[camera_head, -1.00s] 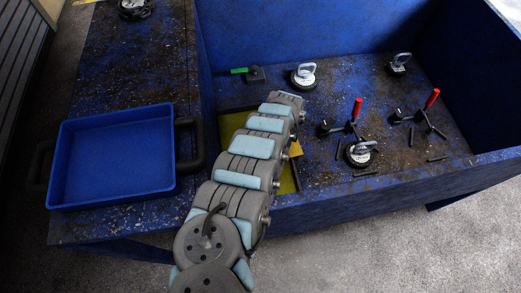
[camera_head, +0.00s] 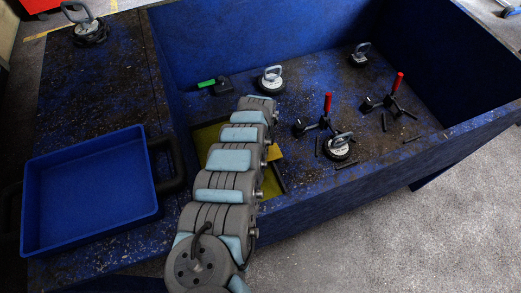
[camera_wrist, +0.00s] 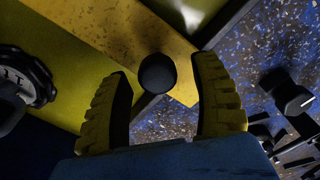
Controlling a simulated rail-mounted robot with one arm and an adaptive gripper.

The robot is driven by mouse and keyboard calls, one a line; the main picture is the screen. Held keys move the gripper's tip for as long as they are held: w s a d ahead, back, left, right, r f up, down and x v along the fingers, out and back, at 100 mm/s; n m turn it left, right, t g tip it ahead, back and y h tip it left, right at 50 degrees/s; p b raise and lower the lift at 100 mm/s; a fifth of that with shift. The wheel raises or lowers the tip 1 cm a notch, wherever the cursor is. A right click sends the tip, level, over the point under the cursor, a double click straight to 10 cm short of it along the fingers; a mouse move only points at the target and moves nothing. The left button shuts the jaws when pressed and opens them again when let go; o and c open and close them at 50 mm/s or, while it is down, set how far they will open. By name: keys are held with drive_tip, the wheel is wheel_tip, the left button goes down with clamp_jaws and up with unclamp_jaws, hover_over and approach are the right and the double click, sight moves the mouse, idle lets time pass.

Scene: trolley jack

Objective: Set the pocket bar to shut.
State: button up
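My gripper (camera_wrist: 162,85) shows in the wrist view as two yellow-and-black padded fingers, spread open. A round black knob (camera_wrist: 157,74) appears between the fingertips, with a gap to each finger. It stands in front of a yellow plate (camera_wrist: 125,30), which also shows beside my arm in the head view (camera_head: 208,140). I cannot tell which part is the pocket bar. A dark bar (camera_head: 277,178) lies along the yellow area's right edge. My arm hides my gripper and much of the yellow area in the head view.
A blue tray (camera_head: 90,190) sits at left. The blue-walled bench (camera_head: 340,185) holds a green-handled tool (camera_head: 207,83), red-handled clamps (camera_head: 327,103) (camera_head: 398,82), round suction-type lifters (camera_head: 271,80) (camera_head: 338,147) and loose black pins (camera_head: 347,164).

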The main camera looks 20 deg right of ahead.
wheel_tip(320, 180, up, 12)
idle(1.0)
idle(0.4)
